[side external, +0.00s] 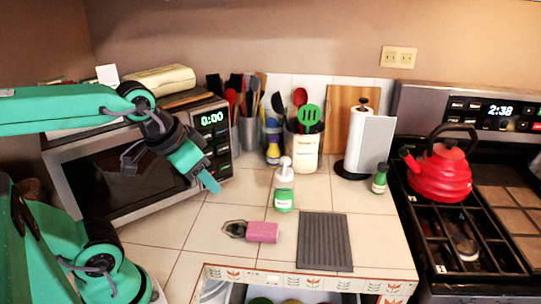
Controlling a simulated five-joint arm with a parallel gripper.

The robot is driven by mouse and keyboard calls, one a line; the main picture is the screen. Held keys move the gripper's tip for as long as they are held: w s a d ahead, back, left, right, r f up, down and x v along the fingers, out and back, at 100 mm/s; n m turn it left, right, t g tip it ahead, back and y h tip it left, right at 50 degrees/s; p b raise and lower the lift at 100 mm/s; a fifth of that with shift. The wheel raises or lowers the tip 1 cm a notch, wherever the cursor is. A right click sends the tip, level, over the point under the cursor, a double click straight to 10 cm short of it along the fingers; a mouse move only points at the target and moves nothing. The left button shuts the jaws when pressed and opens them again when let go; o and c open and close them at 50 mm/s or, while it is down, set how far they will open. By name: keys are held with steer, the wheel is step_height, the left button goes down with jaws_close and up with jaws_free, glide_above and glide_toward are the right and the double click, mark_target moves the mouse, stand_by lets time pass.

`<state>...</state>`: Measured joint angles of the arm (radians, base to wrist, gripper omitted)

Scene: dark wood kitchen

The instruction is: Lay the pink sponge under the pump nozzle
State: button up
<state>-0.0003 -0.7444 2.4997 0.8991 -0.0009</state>
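The pink sponge (263,232) lies on the tiled counter, at the right end of a small dark-rimmed holder or dish (236,229); I cannot tell whether it rests on it. The pump bottle (284,190), with a white top and green lower part, stands upright behind the sponge. Its nozzle (285,162) is at the top; its exact direction is hard to tell. My gripper (210,184) is in the air in front of the microwave, left of the bottle and above the counter, apart from the sponge. Its fingers are seen edge-on, so their opening does not show.
A dark ribbed mat (325,242) lies right of the sponge. The microwave (120,170) stands left, utensil crocks (303,148) behind. A small green bottle (379,179) and paper towel holder (367,147) stand right, near the stove with a red kettle (440,172). An open drawer (290,294) is in front.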

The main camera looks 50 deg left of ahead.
steer(key=shift+w+a+f, duration=0.1)
steer(key=shift+w+f, duration=0.2)
steer(key=shift+f, duration=0.05)
steer(key=c, duration=0.7)
steer(key=w+f+g, duration=0.1)
steer(key=f, duration=0.3)
steer(key=w+a+f+g, duration=0.1)
steer(key=w+f+g, duration=0.1)
steer(key=f, duration=0.2)
steer(key=w+a+f+g, duration=0.1)
steer(key=f+g, duration=0.1)
steer(key=f, duration=0.2)
steer(key=shift+w+n, duration=0.3)
jaws_close()
steer(key=shift+f+g, duration=0.3)
steer(key=shift+f, duration=0.25)
